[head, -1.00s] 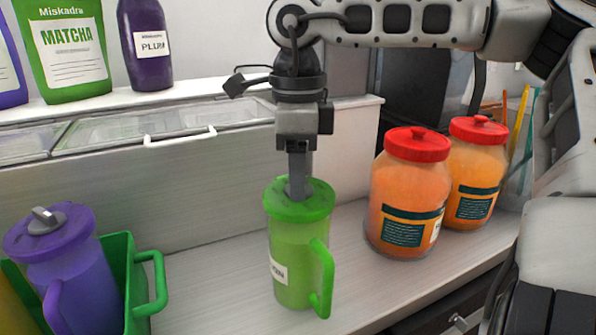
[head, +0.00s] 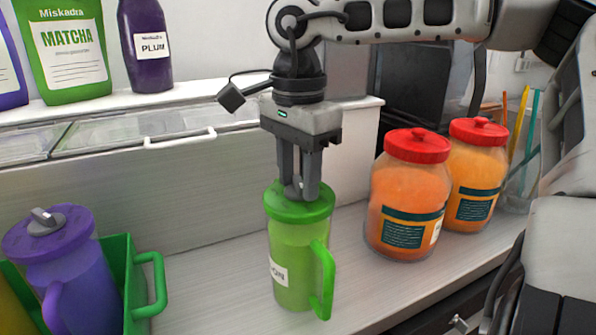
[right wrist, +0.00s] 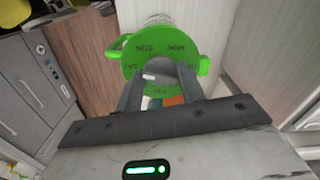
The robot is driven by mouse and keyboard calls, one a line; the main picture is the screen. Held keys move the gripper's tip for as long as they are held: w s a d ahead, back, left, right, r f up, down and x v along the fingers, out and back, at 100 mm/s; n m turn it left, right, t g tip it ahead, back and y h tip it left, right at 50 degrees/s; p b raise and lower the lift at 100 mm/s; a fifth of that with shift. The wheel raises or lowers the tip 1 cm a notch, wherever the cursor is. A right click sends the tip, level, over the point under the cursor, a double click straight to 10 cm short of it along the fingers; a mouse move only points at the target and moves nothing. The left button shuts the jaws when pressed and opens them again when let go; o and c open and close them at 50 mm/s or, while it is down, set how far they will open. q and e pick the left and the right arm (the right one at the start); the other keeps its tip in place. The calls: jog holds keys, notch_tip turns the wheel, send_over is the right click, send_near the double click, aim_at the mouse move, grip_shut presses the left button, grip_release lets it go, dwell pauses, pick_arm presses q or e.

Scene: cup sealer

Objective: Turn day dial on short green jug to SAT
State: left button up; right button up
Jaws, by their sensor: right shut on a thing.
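The short green jug (head: 300,258) stands upright on the counter, its handle toward the front right and a white label partly showing. My right gripper (head: 299,193) points straight down at its green lid and is shut on the grey day dial (head: 291,190). In the right wrist view the lid (right wrist: 134,57) carries dark day words around the dial (right wrist: 160,72); several are readable only in part. A pale mark (right wrist: 149,76) shows at the dial's left side, between the right gripper's fingers (right wrist: 160,82). Which day it points to I cannot tell. My left gripper is out of view.
Two red-lidded orange jars (head: 405,195) (head: 473,175) stand to the right. A lidded counter unit (head: 200,185) runs behind. Counter between bin and jug is clear.

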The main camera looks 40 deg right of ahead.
aim_at(298, 182)
dwell(0.3)
jog(key=o, duration=1)
notch_tip(298, 182, up, 16)
jog(key=shift+r, duration=0.1)
